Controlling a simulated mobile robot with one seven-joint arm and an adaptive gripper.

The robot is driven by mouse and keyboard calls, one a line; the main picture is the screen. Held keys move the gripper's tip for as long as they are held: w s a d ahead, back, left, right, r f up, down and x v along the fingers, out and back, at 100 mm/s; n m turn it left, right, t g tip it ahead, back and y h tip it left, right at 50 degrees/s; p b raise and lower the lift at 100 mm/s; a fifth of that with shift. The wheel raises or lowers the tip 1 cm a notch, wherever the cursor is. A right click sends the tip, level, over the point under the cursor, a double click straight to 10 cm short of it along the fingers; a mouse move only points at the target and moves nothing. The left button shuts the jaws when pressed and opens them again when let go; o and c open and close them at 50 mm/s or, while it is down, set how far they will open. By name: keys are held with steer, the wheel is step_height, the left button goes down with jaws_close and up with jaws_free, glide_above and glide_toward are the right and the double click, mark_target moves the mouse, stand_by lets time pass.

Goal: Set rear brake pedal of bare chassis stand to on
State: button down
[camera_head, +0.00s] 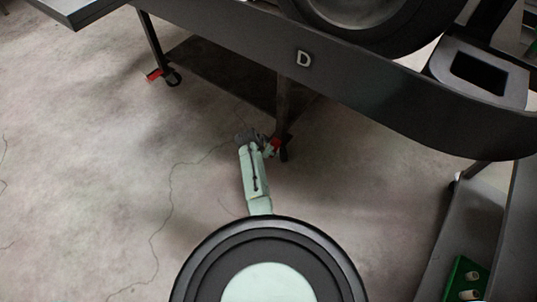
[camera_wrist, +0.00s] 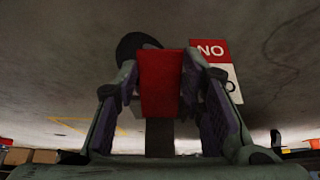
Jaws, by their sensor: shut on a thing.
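A red brake pedal (camera_head: 276,145) is at the foot of the dark stand leg (camera_head: 283,105), under the long dark body side marked D (camera_head: 303,58). My gripper (camera_head: 268,148) is down at this pedal, near the floor. In the wrist view the red pedal (camera_wrist: 162,85) stands between my two fingers, and my gripper (camera_wrist: 165,100) is shut on it. A dark round caster wheel (camera_wrist: 137,44) shows partly behind the pedal. The pedal's exact tilt is hard to tell.
Another caster with a red pedal (camera_head: 155,74) stands at the upper left. A dark lower shelf (camera_head: 215,75) spans between the legs. At the right is a cart (camera_head: 462,232) with a green tray (camera_head: 456,285). The left floor is clear.

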steer(key=c, duration=1)
jaws_free()
steer(key=shift+c, duration=0.2)
step_height(320, 180, up, 10)
